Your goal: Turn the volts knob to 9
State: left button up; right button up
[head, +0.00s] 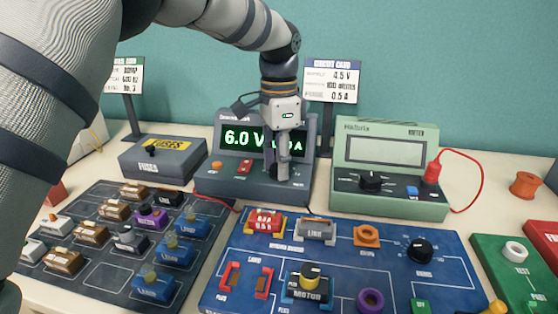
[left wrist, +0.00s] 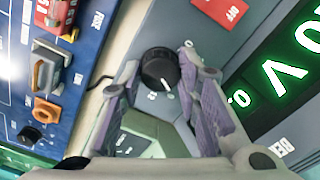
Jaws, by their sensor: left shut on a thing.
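The grey power supply (head: 235,187) stands at the back middle, and its green display (head: 240,138) reads 6.0 V; part of the current reading is hidden behind my gripper. My left gripper (head: 281,170) reaches down to the sloping front panel and is shut on the black volts knob. In the left wrist view the knob (left wrist: 159,66) sits between the two fingertips of my left gripper (left wrist: 158,62), with a white pointer line on its face. In the head view the knob is mostly hidden by the fingers. My right gripper is not in view.
A green meter (head: 380,205) with a black dial stands to the right. A fuse box (head: 165,165) stands to the left. A card on a stand (head: 332,80) reads 4.5 V, 100 minutes, 0.5 A. Dark (head: 110,275) and blue (head: 340,260) circuit boards fill the front.

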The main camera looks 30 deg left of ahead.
pick_arm(q)
jog(key=shift+m, duration=1.5)
jog(key=o, duration=1.2)
notch_tip(320, 180, up, 12)
